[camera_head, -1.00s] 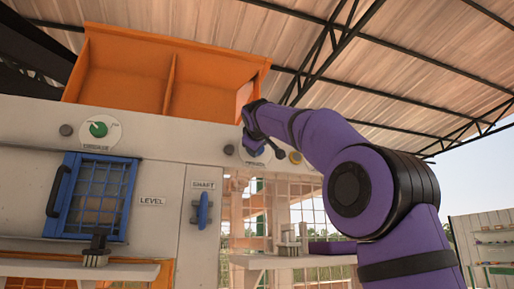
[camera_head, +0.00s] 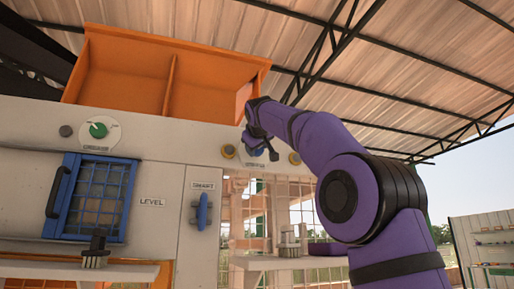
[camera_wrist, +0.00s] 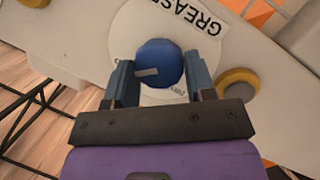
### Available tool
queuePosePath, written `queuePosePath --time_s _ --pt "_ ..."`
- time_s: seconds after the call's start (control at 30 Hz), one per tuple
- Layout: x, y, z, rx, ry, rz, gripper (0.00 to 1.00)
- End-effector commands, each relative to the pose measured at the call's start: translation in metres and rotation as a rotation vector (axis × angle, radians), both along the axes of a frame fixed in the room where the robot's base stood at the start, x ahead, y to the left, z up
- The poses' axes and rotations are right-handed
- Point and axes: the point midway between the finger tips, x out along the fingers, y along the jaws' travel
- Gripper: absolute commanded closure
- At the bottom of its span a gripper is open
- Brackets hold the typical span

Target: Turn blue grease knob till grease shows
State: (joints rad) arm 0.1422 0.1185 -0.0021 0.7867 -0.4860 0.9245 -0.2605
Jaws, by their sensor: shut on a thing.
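The blue grease knob (camera_wrist: 160,63) sits on a round white dial (camera_wrist: 190,18) marked GREASE in the wrist view. A pale pointer mark on the knob points left in that view. My gripper (camera_wrist: 160,75) is shut on the knob, one finger on each side. In the head view my gripper (camera_head: 258,143) is at the panel and covers most of the dial. A lamp (camera_head: 228,151) left of the dial is amber, and it also shows in the wrist view (camera_wrist: 238,85). I see no grease in either view.
A green knob (camera_head: 98,130) is on the panel at left, above a blue barred door (camera_head: 95,195). A blue handle (camera_head: 202,211) stands under a white label. An orange hopper (camera_head: 120,75) is above the panel. Shelves (camera_head: 290,262) jut out below.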

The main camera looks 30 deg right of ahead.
Motion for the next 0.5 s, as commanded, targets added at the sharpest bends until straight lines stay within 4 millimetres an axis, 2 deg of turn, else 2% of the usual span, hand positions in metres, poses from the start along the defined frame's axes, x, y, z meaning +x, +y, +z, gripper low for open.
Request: queuePosePath --time_s 0.07,0.1,0.2,0.5 --pt "0.0007 -0.0005 -0.0018 0.002 0.005 -0.001 0.74" --pt "0.0007 -0.0006 -0.0017 0.001 0.005 -0.002 0.43" --pt "0.0007 -0.0005 -0.0014 0.001 0.004 -0.001 0.25" --pt "-0.0016 0.0008 0.0000 -0.001 0.001 0.000 0.25"
